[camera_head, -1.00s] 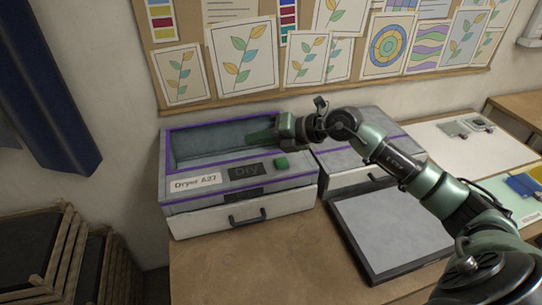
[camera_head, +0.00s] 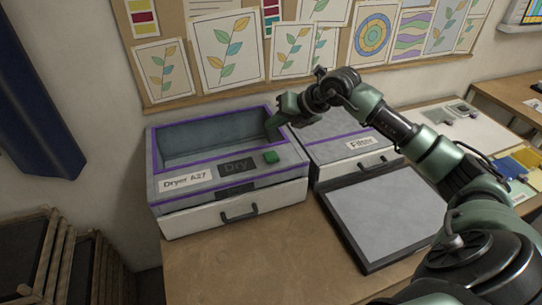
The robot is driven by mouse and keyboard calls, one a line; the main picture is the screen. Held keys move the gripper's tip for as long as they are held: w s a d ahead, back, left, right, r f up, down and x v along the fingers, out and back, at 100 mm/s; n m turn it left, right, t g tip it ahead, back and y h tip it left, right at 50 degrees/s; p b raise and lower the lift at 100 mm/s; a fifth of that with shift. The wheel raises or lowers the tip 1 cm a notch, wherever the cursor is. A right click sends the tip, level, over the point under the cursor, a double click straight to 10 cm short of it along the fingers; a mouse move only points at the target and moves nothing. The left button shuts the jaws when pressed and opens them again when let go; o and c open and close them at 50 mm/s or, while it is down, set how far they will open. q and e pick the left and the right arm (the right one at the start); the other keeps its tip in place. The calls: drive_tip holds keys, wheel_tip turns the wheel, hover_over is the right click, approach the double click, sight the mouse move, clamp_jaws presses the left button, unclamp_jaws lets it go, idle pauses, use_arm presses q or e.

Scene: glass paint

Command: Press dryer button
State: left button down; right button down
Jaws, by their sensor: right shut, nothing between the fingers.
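The dryer (camera_head: 175,200) is a grey box with purple trim, labelled "Dryer A27", on the left of the wooden table. Its green button (camera_head: 271,157) sits on the front panel, right of a dark "Dry" panel (camera_head: 236,167). My right gripper (camera_head: 276,122) is shut and empty. It points down at the right end of the dryer's open top recess, behind and above the button and apart from it. My left gripper is not in view.
A box labelled "Filter" (camera_head: 362,143) stands right of the dryer, under my right arm. A flat grey tray (camera_head: 385,215) lies in front of it. Wooden racks (camera_head: 40,262) stand at the lower left. The table in front of the dryer is clear.

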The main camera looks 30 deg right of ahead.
sight(274, 156)
wheel_tip(274, 156, down, 8)
drive_tip(key=b, duration=0.5)
idle(1.8)
drive_tip(key=shift+f+b, duration=0.4)
drive_tip(key=shift+f, duration=0.05)
drive_tip(key=shift+f+b, duration=0.45)
drive_tip(key=shift+f, duration=0.1)
idle(0.7)
drive_tip(key=shift+r, duration=0.15)
drive_tip(key=shift+r+p, duration=0.55)
drive_tip(key=shift+r, duration=0.3)
drive_tip(key=shift+r+p, duration=1.55)
drive_tip(key=shift+r, duration=1)
